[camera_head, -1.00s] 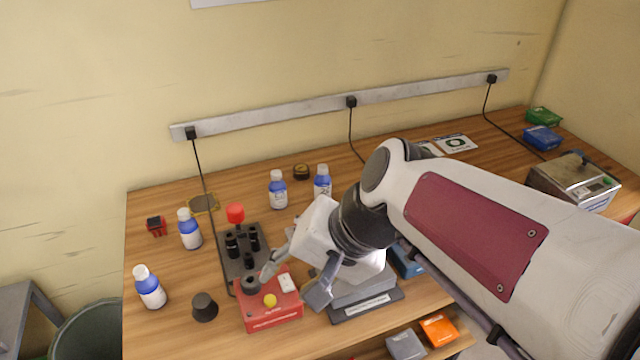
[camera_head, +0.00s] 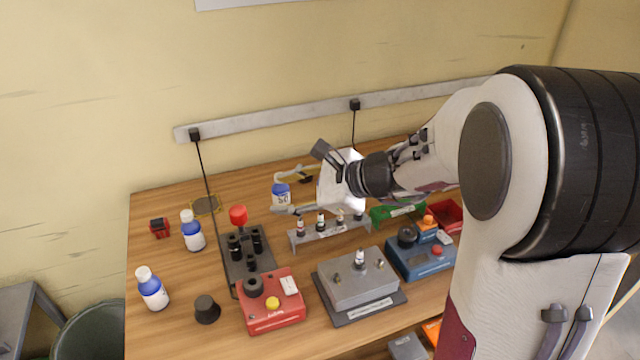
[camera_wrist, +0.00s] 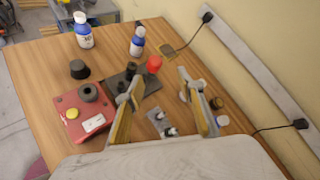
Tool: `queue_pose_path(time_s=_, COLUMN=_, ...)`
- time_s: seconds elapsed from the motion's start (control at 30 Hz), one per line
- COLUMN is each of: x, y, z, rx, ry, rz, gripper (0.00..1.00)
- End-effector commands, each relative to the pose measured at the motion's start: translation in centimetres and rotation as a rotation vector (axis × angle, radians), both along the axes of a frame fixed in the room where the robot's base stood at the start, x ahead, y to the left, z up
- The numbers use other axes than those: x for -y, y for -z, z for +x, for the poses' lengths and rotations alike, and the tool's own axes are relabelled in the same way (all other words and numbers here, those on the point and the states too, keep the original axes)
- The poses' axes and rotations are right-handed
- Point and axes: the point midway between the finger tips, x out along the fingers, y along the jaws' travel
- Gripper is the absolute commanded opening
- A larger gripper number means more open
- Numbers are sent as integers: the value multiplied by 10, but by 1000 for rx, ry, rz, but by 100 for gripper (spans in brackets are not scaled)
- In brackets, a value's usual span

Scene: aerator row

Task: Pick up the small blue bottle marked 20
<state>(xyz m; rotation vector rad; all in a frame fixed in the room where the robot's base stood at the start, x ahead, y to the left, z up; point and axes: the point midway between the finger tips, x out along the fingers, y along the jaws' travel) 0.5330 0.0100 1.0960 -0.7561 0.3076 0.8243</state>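Blue-and-white bottles stand on the wooden table. One (camera_head: 192,231) is at the back left and one (camera_head: 152,288) at the front left; both show in the wrist view (camera_wrist: 137,42) (camera_wrist: 84,32), with labels too small to read. Another bottle (camera_head: 281,196), its label looking like 50, appears between my fingers in the head view, which partly cover it; contact cannot be told. I cannot read a 20 on any bottle. My gripper (camera_head: 277,194) is open, fingers pointing left above the table; the wrist view shows the fingers (camera_wrist: 152,88) wide apart.
A grey rack (camera_head: 330,232) with small vials stands below my gripper. Nearby are a black-knobbed stand with a red ball (camera_head: 238,215), a red box (camera_head: 272,302), a grey block (camera_head: 358,287) and a blue box (camera_head: 422,258). The back wall is close.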

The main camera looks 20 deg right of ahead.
Motion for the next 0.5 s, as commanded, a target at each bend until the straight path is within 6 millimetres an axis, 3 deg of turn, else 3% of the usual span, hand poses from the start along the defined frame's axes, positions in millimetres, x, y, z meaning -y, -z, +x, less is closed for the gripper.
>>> queue_pose_path(time_s=0.2, x=48, y=21, z=43, rx=-52, ry=224, rz=190, gripper=38)
queue_pose_path(time_s=0.5, x=125, y=58, z=87, rx=-104, ry=529, rz=434, gripper=38)
